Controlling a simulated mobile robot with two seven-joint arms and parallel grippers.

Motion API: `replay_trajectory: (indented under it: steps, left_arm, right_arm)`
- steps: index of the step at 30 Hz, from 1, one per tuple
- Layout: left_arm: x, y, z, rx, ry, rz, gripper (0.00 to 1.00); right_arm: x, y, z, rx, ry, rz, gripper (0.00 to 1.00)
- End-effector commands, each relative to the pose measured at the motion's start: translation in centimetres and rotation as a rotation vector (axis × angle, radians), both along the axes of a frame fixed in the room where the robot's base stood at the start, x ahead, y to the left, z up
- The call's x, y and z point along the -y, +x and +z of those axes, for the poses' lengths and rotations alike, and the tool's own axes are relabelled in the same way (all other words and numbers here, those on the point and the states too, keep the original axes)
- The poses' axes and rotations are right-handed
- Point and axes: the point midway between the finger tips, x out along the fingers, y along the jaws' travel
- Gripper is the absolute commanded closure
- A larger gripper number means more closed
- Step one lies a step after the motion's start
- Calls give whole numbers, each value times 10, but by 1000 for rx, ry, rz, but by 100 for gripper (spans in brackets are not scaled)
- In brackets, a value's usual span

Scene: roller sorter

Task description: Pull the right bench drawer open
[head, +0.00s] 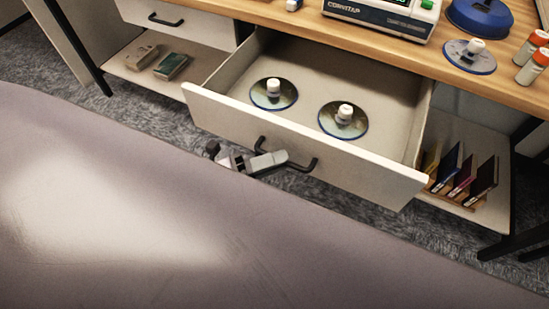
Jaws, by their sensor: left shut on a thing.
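The right bench drawer (400,191) is pulled well out from under the wooden bench top. Two dark discs, each with a white knob on top, lie inside it: one at the left (288,98) and one at the right (356,127). The drawer's black bar handle (300,167) is on its white front. My left gripper (272,158) is at this handle, shut on it. My own large pale body part hides most of the left arm and the floor in front. My right gripper is not in view.
The wooden bench top (480,88) carries a scale-like device (375,18), a blue round item (480,16) and orange bottles at the right. A second drawer (195,25) is shut at the left. Upright thin cases (462,172) stand on a lower right shelf.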

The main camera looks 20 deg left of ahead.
Motion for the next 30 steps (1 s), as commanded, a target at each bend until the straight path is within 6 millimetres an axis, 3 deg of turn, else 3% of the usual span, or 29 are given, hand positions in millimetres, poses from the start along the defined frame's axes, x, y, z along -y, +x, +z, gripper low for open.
replay_trajectory:
  steps: [2,3,4,5,15,30]
  left_arm:
    - [0,0,0,-1,1,1,100]
    - [0,0,0,-1,1,1,74]
    - [0,0,0,-1,1,1,64]
    - [0,0,0,-1,1,1,62]
    - [-3,-2,-1,-2,1,1,62]
    - [-50,-45,-9,-2,1,1,62]
  right_arm:
    - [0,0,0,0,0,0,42]
    - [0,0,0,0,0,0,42]
    - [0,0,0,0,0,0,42]
    - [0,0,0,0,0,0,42]
    - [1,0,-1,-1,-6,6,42]
    - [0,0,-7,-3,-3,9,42]
